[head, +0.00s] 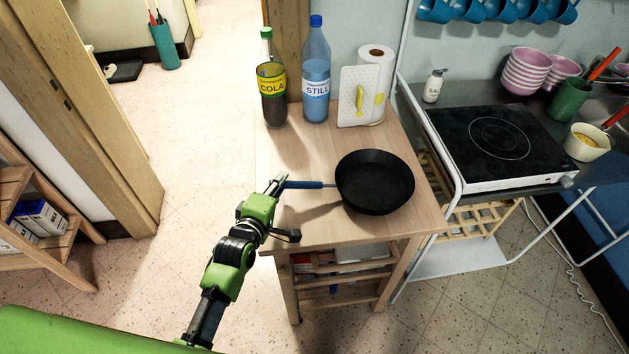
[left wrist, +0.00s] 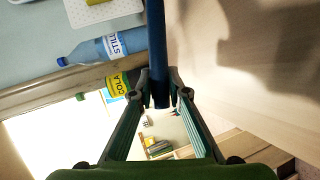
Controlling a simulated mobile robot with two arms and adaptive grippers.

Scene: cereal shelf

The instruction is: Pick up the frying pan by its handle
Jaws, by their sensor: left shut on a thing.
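The black frying pan (head: 374,182) is over the small wooden table (head: 300,222), its blue handle (head: 306,184) pointing left. From this angle I cannot tell whether the pan rests on the top or is slightly above it. My left gripper (head: 278,184) is at the free end of the handle. In the left wrist view, the left gripper's fingertips (left wrist: 161,92) close on both sides of the blue handle (left wrist: 157,45). The pan's bowl is outside the left wrist view. My right gripper is not in view.
A cola bottle (head: 272,82), a water bottle (head: 316,75), a cutting board (head: 357,98) and a paper roll (head: 375,65) stand at the table's back. A hotplate (head: 498,140) stands to the right. The tabletop's front left is clear.

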